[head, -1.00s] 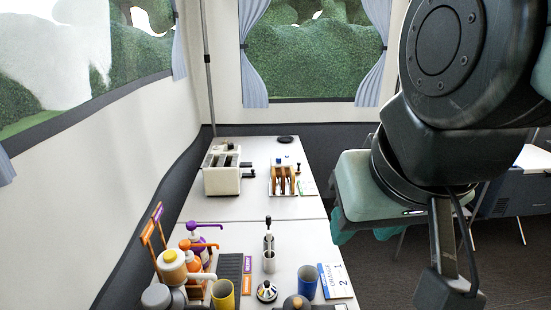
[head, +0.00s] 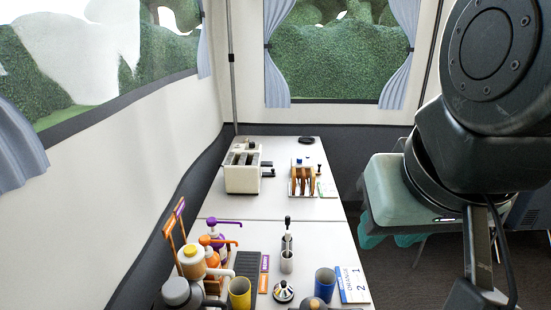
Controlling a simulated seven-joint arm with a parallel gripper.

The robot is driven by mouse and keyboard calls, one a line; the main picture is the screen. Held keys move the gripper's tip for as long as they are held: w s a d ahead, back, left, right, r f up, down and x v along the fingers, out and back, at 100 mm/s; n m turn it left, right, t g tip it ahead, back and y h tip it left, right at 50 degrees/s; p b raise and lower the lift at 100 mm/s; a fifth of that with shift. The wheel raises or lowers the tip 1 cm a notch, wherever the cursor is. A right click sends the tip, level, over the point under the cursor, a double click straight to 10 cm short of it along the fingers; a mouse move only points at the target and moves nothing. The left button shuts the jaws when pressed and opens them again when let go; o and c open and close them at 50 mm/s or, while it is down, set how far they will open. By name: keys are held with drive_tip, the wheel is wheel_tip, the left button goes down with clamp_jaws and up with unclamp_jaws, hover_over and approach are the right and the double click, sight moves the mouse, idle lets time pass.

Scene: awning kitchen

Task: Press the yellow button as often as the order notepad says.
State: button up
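The order notepad (head: 352,284) lies at the right edge of the near table, a white sheet with a blue strip. Large figures that look like 1 and 2 show on it; the smaller lettering is hard to read. No clearly separate yellow button can be made out. A small dome with coloured segments (head: 283,291) stands left of the notepad, and a bottle with a yellow top (head: 190,254) stands at the left. My arm fills the right side. My gripper cannot be made out.
A blue cup (head: 325,284) and a yellow cup (head: 240,293) stand near the front. Orange and purple pump bottles (head: 213,250) stand at the left. A white toaster (head: 242,172) and toast rack (head: 303,178) stand on the far table. The table's middle is largely clear.

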clamp_jaws()
idle(1.4)
